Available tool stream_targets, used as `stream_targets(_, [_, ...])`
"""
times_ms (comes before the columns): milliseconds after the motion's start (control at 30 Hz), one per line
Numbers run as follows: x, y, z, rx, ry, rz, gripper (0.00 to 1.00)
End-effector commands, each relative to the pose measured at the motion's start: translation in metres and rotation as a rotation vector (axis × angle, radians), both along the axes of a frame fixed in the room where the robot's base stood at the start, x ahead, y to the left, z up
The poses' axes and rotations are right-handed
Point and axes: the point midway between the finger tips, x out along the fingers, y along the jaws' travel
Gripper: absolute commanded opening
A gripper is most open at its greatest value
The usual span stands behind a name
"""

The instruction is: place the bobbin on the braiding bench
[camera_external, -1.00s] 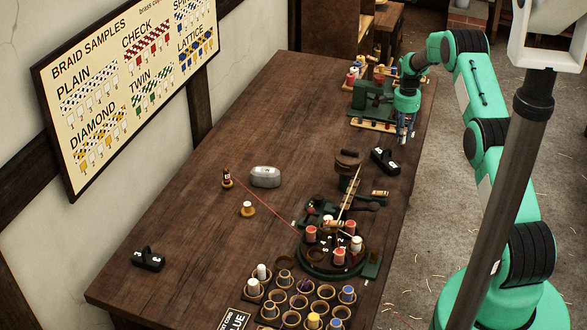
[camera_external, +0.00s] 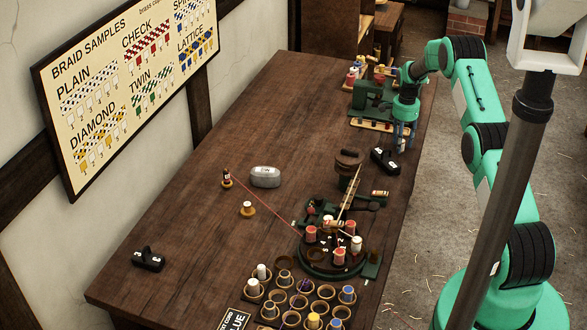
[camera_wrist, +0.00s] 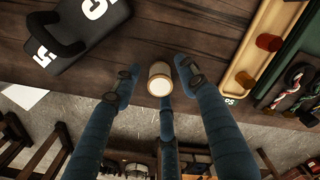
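A small bobbin (camera_wrist: 160,78) with a pale round end shows in the wrist view, between my fingertips and close to the bench edge. It is a small pale spot below my fingers in the external view (camera_external: 402,146). My gripper (camera_wrist: 158,75) has its fingers spread around the bobbin, with narrow gaps visible on its left and right. My gripper (camera_external: 403,136) points down over the right edge of the braiding bench (camera_external: 215,145). Whether the bobbin touches the bench top is hard to tell.
A black numbered block (camera_external: 385,161) lies close by, also in the wrist view (camera_wrist: 75,35). A green machine (camera_external: 372,100) with a wooden tray (camera_wrist: 262,45) stands beside my gripper. A round braiding stand (camera_external: 333,265) and a bobbin rack are nearer the front. The bench's left half is mostly clear.

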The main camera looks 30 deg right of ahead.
Motion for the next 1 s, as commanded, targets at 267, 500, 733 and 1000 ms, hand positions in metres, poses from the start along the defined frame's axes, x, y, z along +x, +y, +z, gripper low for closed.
stream_targets(267, [0.000,0.000,0.001,0.000,0.000,0.000,0.42])
stream_targets(500, [0.001,0.000,0.011,-0.001,-0.001,0.000,0.42])
stream_targets(733, [0.001,0.000,0.038,-0.001,-0.002,0.000,0.42])
stream_targets(1000, [0.001,0.000,0.082,-0.001,-0.002,0.000,0.42])
